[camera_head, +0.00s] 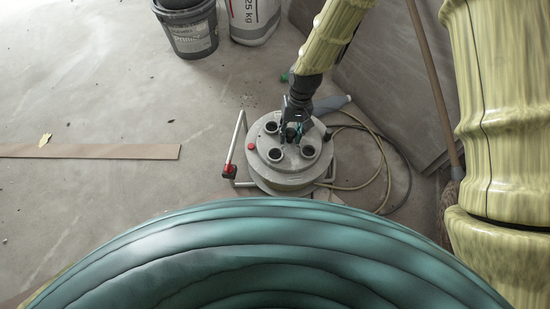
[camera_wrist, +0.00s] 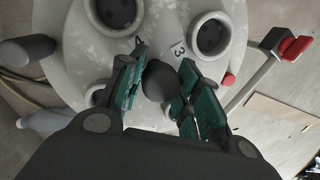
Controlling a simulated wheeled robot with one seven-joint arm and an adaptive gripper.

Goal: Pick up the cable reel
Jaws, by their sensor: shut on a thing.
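The cable reel (camera_head: 268,176) lies on the floor in the head view, its round grey face with several dark sockets turned up. A metal frame with a red-tipped bar (camera_head: 232,150) stands at its left side. My gripper (camera_head: 291,132) is over the upper part of that face. In the wrist view, the grey face of the reel (camera_wrist: 145,20) fills the upper middle. My gripper (camera_wrist: 158,95) has its two fingers on either side of a dark round knob (camera_wrist: 158,78) on the face and is shut on it. The fingers hide part of the face.
A yellowish cable (camera_head: 383,165) loops on the floor right of the reel. Grey slabs (camera_head: 395,75) and a broom handle (camera_head: 432,75) are at the right. A dark bucket (camera_head: 190,32) and a white container (camera_head: 252,20) stand behind.

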